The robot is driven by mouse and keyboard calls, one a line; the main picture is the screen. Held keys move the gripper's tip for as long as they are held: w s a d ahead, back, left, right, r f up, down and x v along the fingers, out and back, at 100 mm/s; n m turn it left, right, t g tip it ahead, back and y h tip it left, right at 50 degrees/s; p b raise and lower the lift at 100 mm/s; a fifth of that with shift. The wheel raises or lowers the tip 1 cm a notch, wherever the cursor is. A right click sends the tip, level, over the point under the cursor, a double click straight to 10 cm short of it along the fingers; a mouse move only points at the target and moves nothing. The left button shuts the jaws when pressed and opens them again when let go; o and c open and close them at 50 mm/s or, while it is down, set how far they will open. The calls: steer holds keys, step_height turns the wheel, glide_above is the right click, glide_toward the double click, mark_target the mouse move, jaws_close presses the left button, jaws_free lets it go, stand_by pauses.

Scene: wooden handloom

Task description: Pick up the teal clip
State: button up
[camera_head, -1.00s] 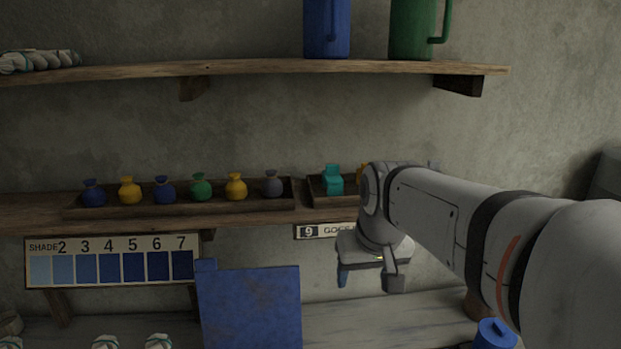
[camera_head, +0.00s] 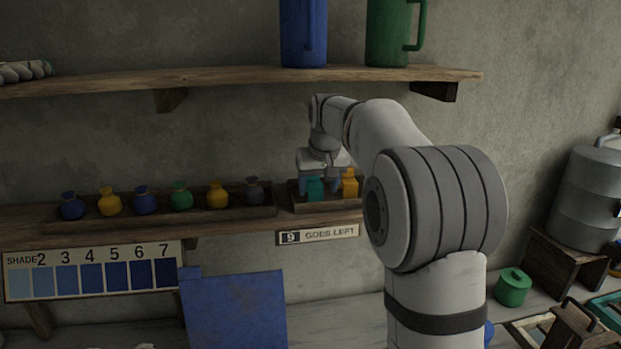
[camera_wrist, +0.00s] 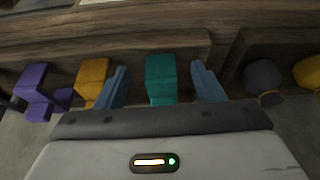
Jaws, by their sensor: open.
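The teal clip (camera_head: 315,189) stands in a small wooden tray (camera_head: 328,206) on the lower shelf. In the wrist view the teal clip (camera_wrist: 161,78) sits between the two blue fingers of my gripper (camera_wrist: 161,88), with a gap on each side. My gripper (camera_head: 317,188) is open and empty, with a finger to either side of the clip. A yellow clip (camera_head: 349,183) stands right of the teal one in the head view; in the wrist view this yellow clip (camera_wrist: 92,82) is just outside one finger.
A purple clip (camera_wrist: 38,88) stands beyond the yellow clip in the wrist view. A longer tray (camera_head: 160,212) of several small coloured pouches is to the left. An upper shelf (camera_head: 230,78) with a blue jug (camera_head: 303,35) and green jug (camera_head: 387,35) is above my gripper.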

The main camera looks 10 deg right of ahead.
mark_target(312, 180)
steer(key=shift+w+r+p, duration=0.15)
steer(key=shift+w+p, duration=0.6)
steer(key=shift+w, duration=1.1)
steer(key=shift+w+a+r+p, duration=0.1)
steer(key=shift+w+p, duration=0.65)
steer(key=shift+w, duration=0.45)
steer(key=p+x, duration=0.1)
steer(key=x, duration=0.1)
steer(key=shift+w+f, duration=0.2)
steer(key=shift+f, duration=0.45)
steer(key=shift+w, duration=0.1)
steer(key=c, duration=1.1)
